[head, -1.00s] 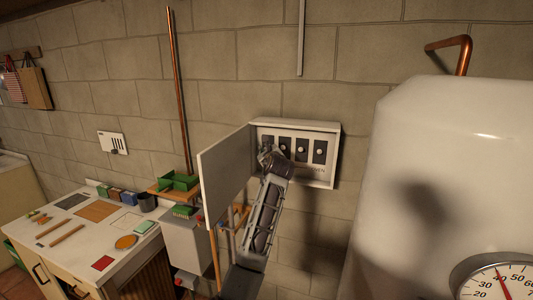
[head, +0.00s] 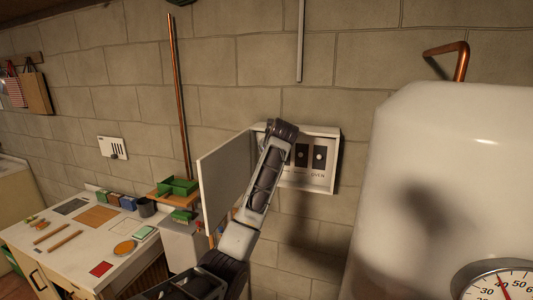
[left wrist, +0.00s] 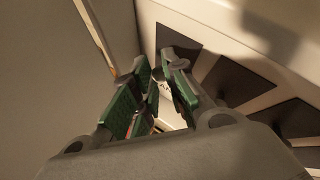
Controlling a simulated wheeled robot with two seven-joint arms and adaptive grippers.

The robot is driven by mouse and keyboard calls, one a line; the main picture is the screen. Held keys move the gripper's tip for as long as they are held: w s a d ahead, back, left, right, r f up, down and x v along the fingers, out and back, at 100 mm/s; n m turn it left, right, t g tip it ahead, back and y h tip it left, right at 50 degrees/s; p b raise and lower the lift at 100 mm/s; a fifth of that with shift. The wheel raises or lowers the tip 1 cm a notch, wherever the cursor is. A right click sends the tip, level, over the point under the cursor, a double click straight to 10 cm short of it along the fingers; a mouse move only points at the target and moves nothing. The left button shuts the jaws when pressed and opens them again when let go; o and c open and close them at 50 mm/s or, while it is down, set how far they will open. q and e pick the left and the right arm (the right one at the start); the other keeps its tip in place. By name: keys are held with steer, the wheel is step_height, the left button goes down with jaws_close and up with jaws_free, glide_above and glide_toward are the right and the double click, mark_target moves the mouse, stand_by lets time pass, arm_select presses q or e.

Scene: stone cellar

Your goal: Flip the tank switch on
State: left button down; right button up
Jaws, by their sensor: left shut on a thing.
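A white switch box (head: 333,165) is fixed to the stone wall with its door (head: 225,175) swung open to the left. Two black switch plates with pale knobs show at its right; the rightmost switch (head: 320,157) is labelled OVEN. My left gripper (head: 268,140) is at the left end of the box, and my arm hides the switches there. In the left wrist view, the green-padded fingers (left wrist: 157,78) are closed in front of the endmost black plate (left wrist: 178,45), on what seems to be the tank switch's knob. The fingers hide most of the knob and its label. My right gripper is not in view.
A large white tank (head: 440,130) with a dial gauge (head: 500,285) stands at the right. A worktop (head: 75,262) with small items is at the left. The open door stands close beside my left gripper. A copper pipe (head: 178,90) runs up the wall.

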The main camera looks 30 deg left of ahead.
arm_select(q)
steer(key=shift+f, duration=0.1)
stand_by(0.3)
steer(key=c, duration=1.4)
jaws_free()
steer(key=shift+s+d+f+n+t+y, duration=0.1)
steer(key=shift+f+n+t+y, duration=0.25)
steer(key=shift+t, duration=0.3)
steer(key=shift+s+a+f+n+t+y, duration=0.1)
steer(key=shift+f+n+t+y, duration=0.2)
steer(key=shift+t, duration=0.4)
steer(key=shift+s+d+f+n+t+y, duration=0.1)
steer(key=shift+f+n+t+y, duration=0.25)
steer(key=shift+t, duration=0.3)
steer(key=shift+f+t+y, duration=0.2)
steer(key=shift+t+y, duration=0.2)
